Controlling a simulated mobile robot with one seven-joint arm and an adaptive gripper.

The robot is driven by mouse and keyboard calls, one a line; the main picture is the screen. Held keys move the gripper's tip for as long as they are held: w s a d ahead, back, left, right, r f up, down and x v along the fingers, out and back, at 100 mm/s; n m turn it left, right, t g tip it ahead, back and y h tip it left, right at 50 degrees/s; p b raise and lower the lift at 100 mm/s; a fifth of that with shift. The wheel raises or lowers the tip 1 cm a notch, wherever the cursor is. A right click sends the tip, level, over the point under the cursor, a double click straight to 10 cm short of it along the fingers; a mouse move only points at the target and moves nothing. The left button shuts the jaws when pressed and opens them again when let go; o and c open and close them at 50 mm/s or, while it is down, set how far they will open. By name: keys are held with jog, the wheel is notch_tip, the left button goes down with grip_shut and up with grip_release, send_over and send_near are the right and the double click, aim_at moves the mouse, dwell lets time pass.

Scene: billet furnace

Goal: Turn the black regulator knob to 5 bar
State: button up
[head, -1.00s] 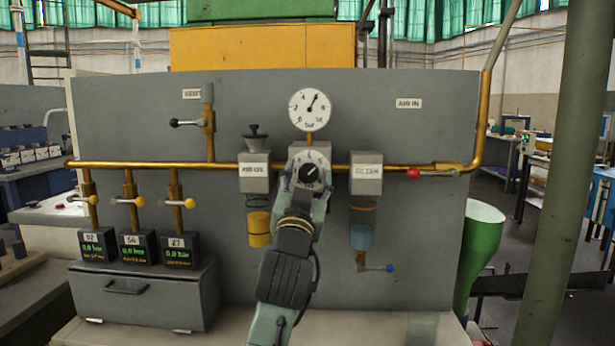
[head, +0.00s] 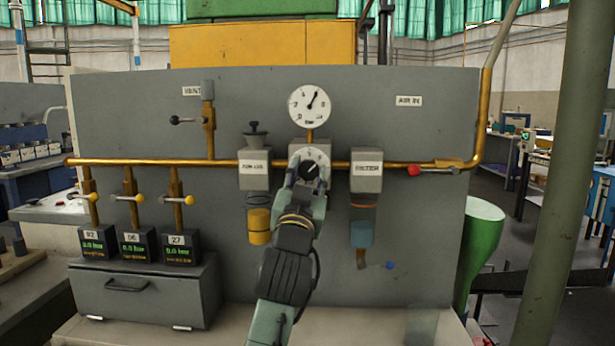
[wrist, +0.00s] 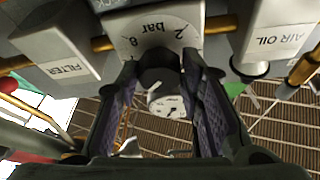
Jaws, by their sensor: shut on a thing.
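The black regulator knob (head: 308,169) sits on the front of the grey regulator block (head: 309,152) at the panel's middle. It has a white pointer mark, slanting up and right in the head view. My gripper (head: 308,176) reaches up from below and is shut on the knob, one finger on each side. In the wrist view, the dark knob (wrist: 157,78) is between the two fingers, in front of a bar scale with a 2 and an 8 visible. The round pressure gauge (head: 309,104) is above the block. Its needle points up and slightly right; the exact reading is too small to tell.
The air-oil unit (head: 254,175) is close on the left and the filter (head: 366,177) close on the right. A brass pipe (head: 140,162) runs across the panel. A red-handled valve (head: 415,170) is farther right. Several yellow-tipped levers are at left.

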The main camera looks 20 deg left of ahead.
jog(key=shift+d+n, duration=0.1)
jog(key=shift+n, duration=0.2)
jog(key=n+y, duration=0.2)
jog(key=n, duration=0.1)
jog(key=n+g+y+p, duration=0.1)
jog(key=n+y, duration=0.1)
jog(key=n, duration=0.2)
jog(key=shift+w+d, duration=0.1)
jog(key=shift+d, duration=0.1)
jog(key=shift+n+g+y+p, duration=0.3)
jog(key=shift+n+g+y, duration=0.25)
jog(key=shift+n, duration=0.75)
jog(key=shift+n+g+y+p, duration=0.3)
jog(key=shift+n+g+y, duration=0.25)
jog(key=shift+n, duration=0.75)
jog(key=o, duration=1.2)
jog(key=shift+c, duration=0.2)
jog(key=v, duration=1.2)
jog(key=shift+a, duration=0.1)
